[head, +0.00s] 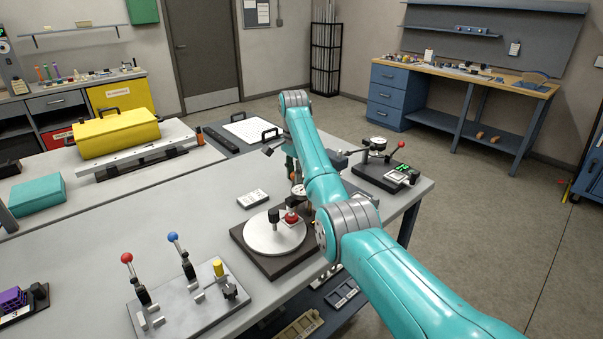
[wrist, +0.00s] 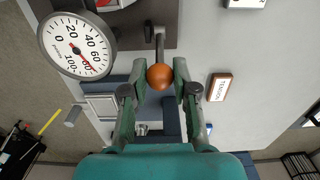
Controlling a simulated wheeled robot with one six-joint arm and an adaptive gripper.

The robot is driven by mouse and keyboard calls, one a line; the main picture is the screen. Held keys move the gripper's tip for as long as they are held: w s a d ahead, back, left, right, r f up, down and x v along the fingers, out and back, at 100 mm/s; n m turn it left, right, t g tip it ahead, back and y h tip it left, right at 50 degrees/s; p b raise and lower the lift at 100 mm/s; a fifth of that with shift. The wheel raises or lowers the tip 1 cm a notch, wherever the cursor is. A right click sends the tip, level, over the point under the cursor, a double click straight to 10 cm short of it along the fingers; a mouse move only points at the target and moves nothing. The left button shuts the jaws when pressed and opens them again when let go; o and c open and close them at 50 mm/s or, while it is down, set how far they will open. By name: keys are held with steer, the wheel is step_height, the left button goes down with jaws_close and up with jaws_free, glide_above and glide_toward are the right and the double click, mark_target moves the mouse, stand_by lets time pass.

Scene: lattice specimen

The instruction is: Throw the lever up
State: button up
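An orange ball knob (wrist: 159,77) sits on the end of a grey lever arm (wrist: 160,42) in the wrist view. My gripper (wrist: 160,70) has one finger on each side of the knob, and both pads appear to touch it. A round white gauge (wrist: 77,46) with a red needle is to the left of the lever, and a tag reading TENSION (wrist: 219,87) is to its right. In the head view my teal arm reaches over the bench and hides most of my gripper and the lever.
A plate with a red-knobbed lever (head: 127,258) and a blue-knobbed lever (head: 173,238) stands at the front left. A round turntable (head: 272,238) is beside my arm. Another device with a red-knobbed lever (head: 401,145) stands at the bench's right edge. A yellow case (head: 117,133) lies farther back.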

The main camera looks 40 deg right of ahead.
steer(key=shift+a, duration=0.1)
steer(key=shift+a, duration=0.95)
steer(key=o, duration=0.8)
steer(key=shift+o, duration=0.2)
